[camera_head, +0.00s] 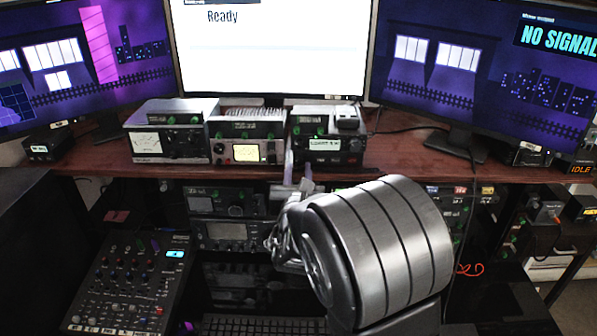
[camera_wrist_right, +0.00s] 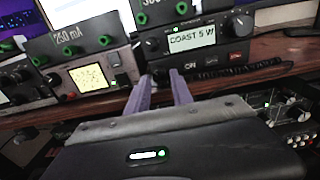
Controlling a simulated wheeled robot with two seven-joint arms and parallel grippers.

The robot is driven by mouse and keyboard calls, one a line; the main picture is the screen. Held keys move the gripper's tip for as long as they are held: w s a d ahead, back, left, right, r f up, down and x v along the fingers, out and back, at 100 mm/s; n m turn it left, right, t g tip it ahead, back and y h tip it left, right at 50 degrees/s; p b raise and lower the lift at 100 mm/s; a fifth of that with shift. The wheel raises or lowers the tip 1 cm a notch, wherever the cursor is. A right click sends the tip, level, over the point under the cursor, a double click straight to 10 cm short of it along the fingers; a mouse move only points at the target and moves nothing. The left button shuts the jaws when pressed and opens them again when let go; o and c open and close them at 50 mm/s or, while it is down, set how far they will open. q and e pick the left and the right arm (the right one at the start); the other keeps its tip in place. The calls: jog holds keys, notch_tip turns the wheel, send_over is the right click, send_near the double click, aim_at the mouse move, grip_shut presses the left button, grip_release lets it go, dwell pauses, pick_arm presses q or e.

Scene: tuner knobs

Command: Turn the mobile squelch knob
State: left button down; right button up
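The mobile radio (camera_head: 326,143) is a dark box at the right of a row of three sets on the desk shelf. Its lit display reads "COAST 5 W" in the right wrist view (camera_wrist_right: 191,38). A round dark knob (camera_wrist_right: 241,24) sits right of the display, and a smaller one (camera_wrist_right: 152,45) sits left of it. I cannot read which is squelch. My right gripper (camera_head: 298,168) is in front of and below the radio's left side. Its two pale purple fingers (camera_wrist_right: 160,84) are apart, with nothing seen between them. My left gripper is out of view.
A box with a yellow screen (camera_head: 246,146) stands left of the radio, beside a box with a white meter (camera_head: 150,143). The shelf's wooden edge (camera_head: 100,176) runs below them. More sets (camera_head: 225,232) fill the rack underneath. A mixer (camera_head: 128,280) lies at lower left.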

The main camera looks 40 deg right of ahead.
aim_at(299, 161)
jog(key=shift+x, duration=1.1)
grip_shut()
